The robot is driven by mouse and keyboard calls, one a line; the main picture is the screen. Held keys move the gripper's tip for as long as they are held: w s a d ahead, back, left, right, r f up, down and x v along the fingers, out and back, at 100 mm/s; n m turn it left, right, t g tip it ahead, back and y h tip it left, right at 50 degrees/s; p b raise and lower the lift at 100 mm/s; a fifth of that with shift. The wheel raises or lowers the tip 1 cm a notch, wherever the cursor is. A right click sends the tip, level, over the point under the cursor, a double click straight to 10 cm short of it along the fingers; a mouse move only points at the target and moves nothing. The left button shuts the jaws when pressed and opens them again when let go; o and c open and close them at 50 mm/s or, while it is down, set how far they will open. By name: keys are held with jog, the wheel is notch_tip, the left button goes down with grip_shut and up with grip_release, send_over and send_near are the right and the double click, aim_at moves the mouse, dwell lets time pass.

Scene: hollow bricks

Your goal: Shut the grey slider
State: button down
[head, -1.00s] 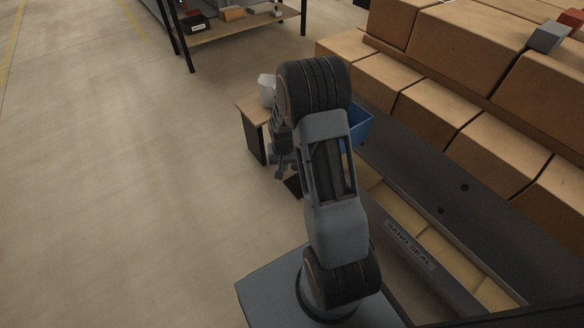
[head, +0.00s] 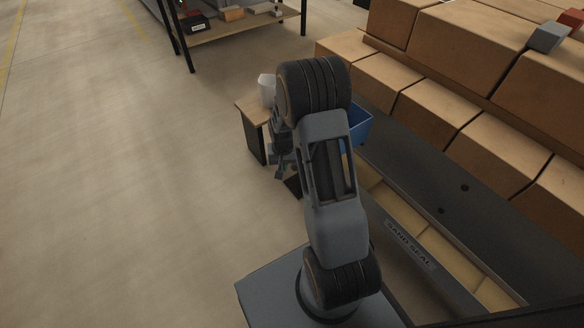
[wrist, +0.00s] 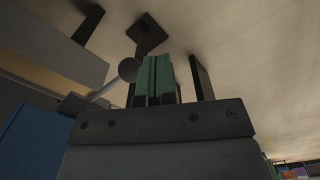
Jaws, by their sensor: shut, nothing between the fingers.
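My gripper (head: 281,172) hangs beside my arm in the head view, partly hidden by it. In the wrist view its green fingers (wrist: 155,78) are closed together and hold nothing. A dark round knob (wrist: 128,69) on a pale rod (wrist: 106,87) shows just left of the fingertips; I cannot tell whether they touch. A grey bar (wrist: 48,42) lies at the upper left of the wrist view. In the head view a long grey strip marked "SAND SEAL" (head: 409,244) runs along the bench front. I cannot tell for sure which part is the grey slider.
A blue bin (head: 360,128) stands behind my arm. A small wooden stand (head: 251,108) with a white container (head: 266,88) is beside the gripper. Large brown blocks (head: 465,45) fill the right. Open floor (head: 120,180) lies to the left.

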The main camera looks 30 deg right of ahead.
jog(key=shift+f+b, duration=1.5)
jog(key=shift+f, duration=0.8)
jog(key=shift+d, duration=0.1)
jog(key=shift+w+d, duration=0.2)
jog(key=shift+d, duration=1.4)
jog(key=shift+w+d, duration=0.15)
jog(key=shift+d, duration=1.4)
jog(key=shift+a, duration=0.15)
jog(key=a+r+p, duration=0.3)
jog(key=r+p, duration=0.4)
jog(key=r, duration=0.1)
jog(key=shift+s+a, duration=0.2)
jog(key=shift+a, duration=0.15)
